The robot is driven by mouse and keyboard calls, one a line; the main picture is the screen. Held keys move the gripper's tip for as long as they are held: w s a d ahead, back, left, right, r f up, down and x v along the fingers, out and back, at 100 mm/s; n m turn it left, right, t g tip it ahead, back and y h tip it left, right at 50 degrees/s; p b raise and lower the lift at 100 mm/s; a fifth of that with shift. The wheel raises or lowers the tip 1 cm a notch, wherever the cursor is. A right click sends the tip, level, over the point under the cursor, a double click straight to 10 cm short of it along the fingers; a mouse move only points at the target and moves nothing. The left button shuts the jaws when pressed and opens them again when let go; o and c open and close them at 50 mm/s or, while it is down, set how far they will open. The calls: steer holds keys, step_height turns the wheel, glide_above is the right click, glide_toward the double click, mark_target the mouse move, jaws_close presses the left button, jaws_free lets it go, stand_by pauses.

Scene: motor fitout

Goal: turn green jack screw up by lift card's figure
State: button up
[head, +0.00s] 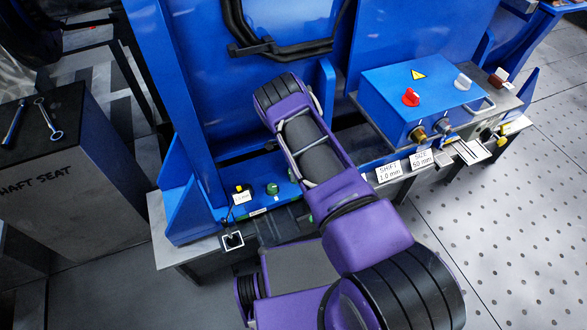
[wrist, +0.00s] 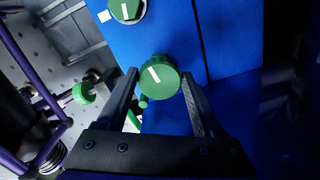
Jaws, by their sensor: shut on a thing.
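In the wrist view my gripper (wrist: 162,76) has its two dark fingers on either side of a round green knob (wrist: 160,78), the jack screw's head, and is shut on it. A white line on the knob's face tilts slightly. Another green knob with a white mark (wrist: 126,10) sits on the blue plate above. In the head view my purple arm hides my gripper and the held knob. A green knob (head: 272,188) stands left of the arm. A small white card (head: 241,198) beside it ends in "mm"; its figure is too small to read surely.
A blue control box (head: 420,95) with a red knob (head: 411,97) stands right. Cards in front read "SHAFT 10 mm" (head: 389,172) and "SIZE 50 mm" (head: 422,158). A grey block marked "SHAFT SEAT" (head: 60,190) with wrenches stands left. The floor at right is clear.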

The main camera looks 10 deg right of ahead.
steer(key=shift+f+m, duration=0.1)
steer(key=shift+m, duration=0.6)
steer(key=o, duration=1.4)
